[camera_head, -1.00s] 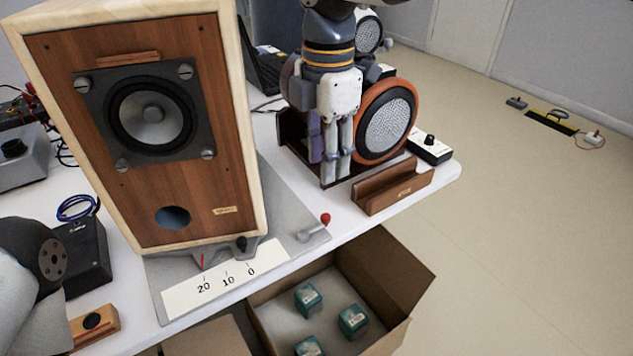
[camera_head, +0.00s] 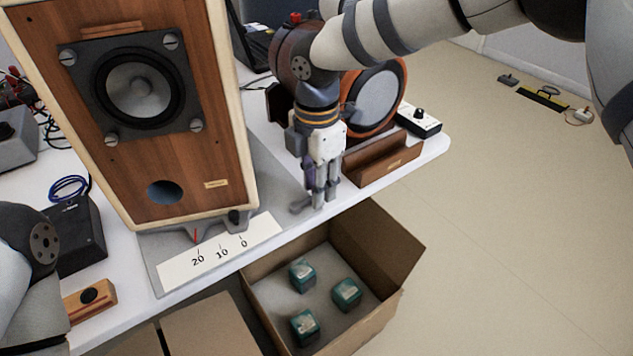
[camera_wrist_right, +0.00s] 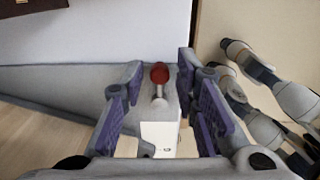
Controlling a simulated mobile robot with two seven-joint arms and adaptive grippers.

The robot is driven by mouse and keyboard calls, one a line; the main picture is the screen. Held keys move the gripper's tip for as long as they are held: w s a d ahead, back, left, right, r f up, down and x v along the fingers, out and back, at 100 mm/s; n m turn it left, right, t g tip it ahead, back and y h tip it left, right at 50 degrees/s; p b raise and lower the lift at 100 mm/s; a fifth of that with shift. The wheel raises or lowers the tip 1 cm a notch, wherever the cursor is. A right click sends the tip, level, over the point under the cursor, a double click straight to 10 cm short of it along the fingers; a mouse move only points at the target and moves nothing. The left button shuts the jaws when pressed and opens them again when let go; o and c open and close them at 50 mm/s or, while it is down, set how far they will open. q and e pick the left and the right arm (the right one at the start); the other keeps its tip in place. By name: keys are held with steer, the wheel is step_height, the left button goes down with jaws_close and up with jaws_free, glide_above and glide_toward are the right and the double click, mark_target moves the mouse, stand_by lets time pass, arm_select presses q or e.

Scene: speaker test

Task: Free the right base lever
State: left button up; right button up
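The right base lever (camera_wrist_right: 159,92) shows in the right wrist view as a thin pale rod with a red knob (camera_wrist_right: 160,73), on the grey base plate. The knob is between my right gripper's (camera_wrist_right: 158,78) purple-padded fingers, which stand apart with gaps on both sides. In the head view my right gripper (camera_head: 319,194) points down at the base plate's (camera_head: 283,180) right edge and hides the knob. The wooden speaker (camera_head: 205,120) stands on the base, behind a white scale strip (camera_head: 261,231) marked 20, 10, 0. My left gripper is out of view.
An open cardboard box (camera_head: 385,225) with teal cubes (camera_head: 347,294) is below the table's front edge. A black box (camera_head: 82,235) stands at left.

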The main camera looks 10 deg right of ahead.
jaws_close()
